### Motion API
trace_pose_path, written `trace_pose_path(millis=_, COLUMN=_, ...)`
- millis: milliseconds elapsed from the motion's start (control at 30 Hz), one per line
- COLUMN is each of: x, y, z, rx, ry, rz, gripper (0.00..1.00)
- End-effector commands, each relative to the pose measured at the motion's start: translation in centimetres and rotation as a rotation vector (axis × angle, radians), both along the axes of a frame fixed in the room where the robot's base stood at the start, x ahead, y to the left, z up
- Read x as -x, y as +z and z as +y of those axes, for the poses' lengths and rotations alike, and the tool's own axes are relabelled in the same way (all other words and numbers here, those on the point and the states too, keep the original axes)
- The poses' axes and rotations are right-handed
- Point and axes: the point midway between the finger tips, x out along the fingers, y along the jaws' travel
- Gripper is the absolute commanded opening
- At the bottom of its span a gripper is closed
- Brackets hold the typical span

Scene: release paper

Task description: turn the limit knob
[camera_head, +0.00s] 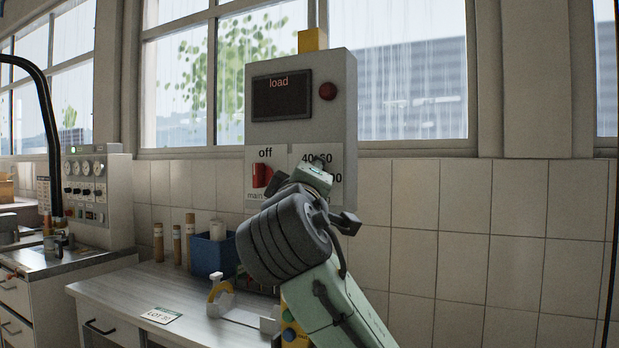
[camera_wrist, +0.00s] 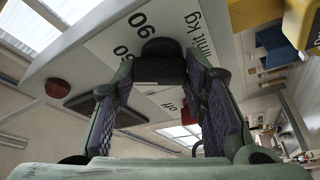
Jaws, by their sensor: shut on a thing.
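The limit knob (camera_wrist: 160,48) is a dark round knob on a white scale plate (camera_wrist: 115,45) printed with numbers and "limit kg". In the wrist view my gripper (camera_wrist: 160,72) is shut on it, one purple-padded finger at each side. In the head view my gripper (camera_head: 314,176) reaches up to the lower right of the grey control box (camera_head: 300,140) and covers the knob and part of its scale. The numbers 40 and 60 show above it. I cannot tell the knob's exact setting.
The box carries a display (camera_head: 282,95) reading "load", a red button (camera_head: 328,91) and a red main switch (camera_head: 261,175) labelled "off". On the bench (camera_head: 130,290) below stand a blue bin (camera_head: 208,255), several brown tubes and a yellow-and-white device (camera_head: 220,298).

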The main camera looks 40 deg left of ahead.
Motion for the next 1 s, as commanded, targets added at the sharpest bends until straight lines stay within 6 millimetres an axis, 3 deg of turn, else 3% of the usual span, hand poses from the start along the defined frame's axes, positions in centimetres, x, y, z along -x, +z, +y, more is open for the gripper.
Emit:
trace_pose_path(millis=300, x=-0.01, y=0.02, z=0.00, rx=0.001, ry=0.000, rz=-0.001, gripper=0.12)
trace_pose_path(millis=333, x=-0.01, y=0.02, z=0.00, rx=0.001, ry=0.000, rz=-0.001, gripper=0.40)
trace_pose_path(millis=633, x=-0.01, y=0.01, z=0.00, rx=0.000, ry=0.000, rz=0.000, gripper=0.60)
trace_pose_path(millis=1000, x=0.43, y=-0.04, z=-0.26, rx=-0.001, ry=0.000, rz=-0.001, gripper=0.60)
